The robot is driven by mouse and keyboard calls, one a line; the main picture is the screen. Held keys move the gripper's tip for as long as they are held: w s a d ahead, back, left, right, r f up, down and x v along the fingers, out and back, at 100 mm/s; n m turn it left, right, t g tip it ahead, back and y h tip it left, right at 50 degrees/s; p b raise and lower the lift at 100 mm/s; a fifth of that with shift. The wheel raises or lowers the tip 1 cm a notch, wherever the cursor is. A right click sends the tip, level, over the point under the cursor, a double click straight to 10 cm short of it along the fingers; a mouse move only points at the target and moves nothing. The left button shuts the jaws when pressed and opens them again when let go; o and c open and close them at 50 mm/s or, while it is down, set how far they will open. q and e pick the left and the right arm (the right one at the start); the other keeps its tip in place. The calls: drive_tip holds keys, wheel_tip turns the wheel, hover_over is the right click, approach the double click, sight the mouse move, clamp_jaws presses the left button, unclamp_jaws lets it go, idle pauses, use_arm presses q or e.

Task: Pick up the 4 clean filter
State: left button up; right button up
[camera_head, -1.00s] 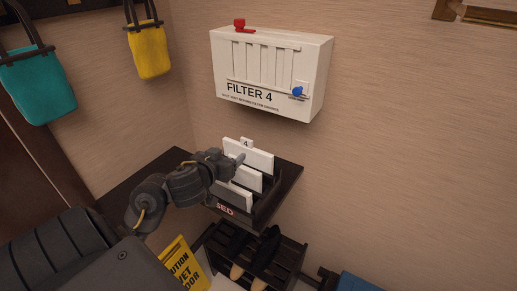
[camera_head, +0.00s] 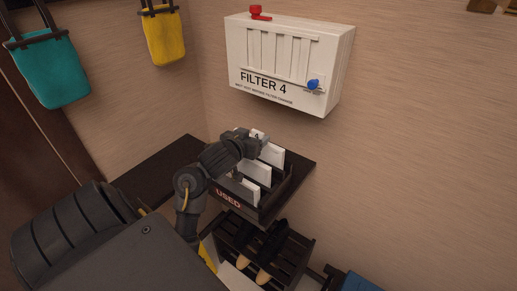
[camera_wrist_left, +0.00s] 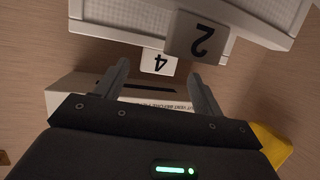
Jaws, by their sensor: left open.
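The white filter with the tab marked 4 (camera_head: 272,155) stands upright at the back of the dark rack (camera_head: 228,200). In the left wrist view its 4 tab (camera_wrist_left: 157,61) shows between my open fingers, which do not grip it. My left gripper (camera_head: 258,138) is open at the top of this filter; contact cannot be told. Another white filter with a tab marked 2 (camera_wrist_left: 196,37) stands in front of it and shows closer in the left wrist view. More white filters stand in the rack, partly hidden by my left arm. My right gripper is out of view.
A white wall box reading FILTER 4 (camera_head: 270,87), with a red knob (camera_head: 257,12) and blue knob (camera_head: 313,84), hangs above the rack. Teal (camera_head: 48,75) and yellow (camera_head: 164,38) bags hang at left. A lower rack (camera_head: 290,262) holds shoes.

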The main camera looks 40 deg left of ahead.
sight(257, 133)
use_arm(q)
drive_tip(key=shift+w+a, duration=0.1)
drive_tip(key=shift+w, duration=0.05)
drive_tip(key=x, duration=0.4)
drive_tip(key=shift+w+d, duration=0.25)
drive_tip(key=shift+w, duration=0.1)
drive_tip(key=shift+w+a+f, duration=0.15)
drive_tip(key=shift+w+a, duration=0.05)
drive_tip(key=shift+w, duration=0.1)
drive_tip(key=c, duration=1.4)
